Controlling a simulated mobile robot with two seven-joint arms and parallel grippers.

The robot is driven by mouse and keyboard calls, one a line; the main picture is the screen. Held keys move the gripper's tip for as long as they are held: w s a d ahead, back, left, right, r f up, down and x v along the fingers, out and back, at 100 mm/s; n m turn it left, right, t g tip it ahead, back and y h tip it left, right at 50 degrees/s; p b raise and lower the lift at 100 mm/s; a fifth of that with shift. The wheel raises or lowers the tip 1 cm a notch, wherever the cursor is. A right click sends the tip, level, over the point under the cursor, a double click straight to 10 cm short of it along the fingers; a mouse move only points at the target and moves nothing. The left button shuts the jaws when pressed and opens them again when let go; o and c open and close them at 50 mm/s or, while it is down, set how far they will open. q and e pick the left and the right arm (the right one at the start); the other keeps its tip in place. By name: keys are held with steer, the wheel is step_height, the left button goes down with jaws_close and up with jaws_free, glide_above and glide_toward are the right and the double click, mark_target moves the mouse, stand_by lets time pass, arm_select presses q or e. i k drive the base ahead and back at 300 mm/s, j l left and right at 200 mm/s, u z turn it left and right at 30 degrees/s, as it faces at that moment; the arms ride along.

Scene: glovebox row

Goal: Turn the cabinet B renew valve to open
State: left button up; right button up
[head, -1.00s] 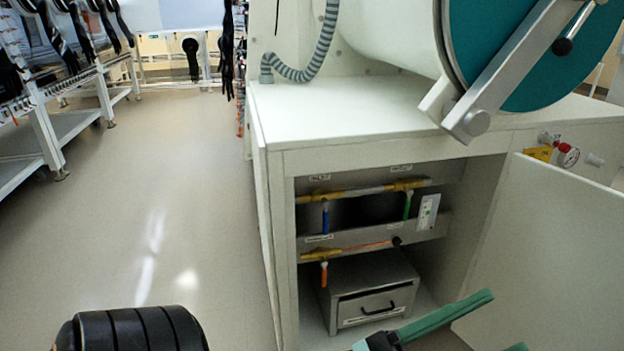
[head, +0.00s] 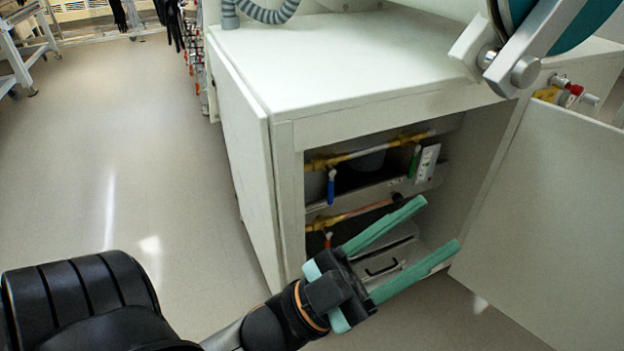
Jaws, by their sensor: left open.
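The open cabinet (head: 286,205) holds two pipe runs with lever valves. On the upper yellow pipe (head: 350,156), a blue lever (head: 330,188) hangs down at the left and a green lever (head: 414,162) hangs down at the right. On the lower pipe (head: 345,217), an orange-red lever (head: 328,240) hangs down, partly hidden by my gripper. The labels are too small to read, so I cannot tell which is the renew valve. My left gripper (head: 441,222) is open and empty, its green fingers in front of the lower opening and pointing right. My right gripper is not in view.
A drawer box (head: 385,268) sits low in the cabinet, partly behind the gripper. A white door (head: 545,195) stands open at the right, and another panel (head: 243,170) stands at the left. A white socket strip (head: 428,163) is near the green lever. Floor at left is clear.

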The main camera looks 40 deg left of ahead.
mark_target(329, 233)
steer(key=j, duration=0.95)
steer(key=i+j, duration=0.1)
steer(key=j, duration=0.5)
steer(key=i+j, duration=0.1)
steer(key=j, duration=0.55)
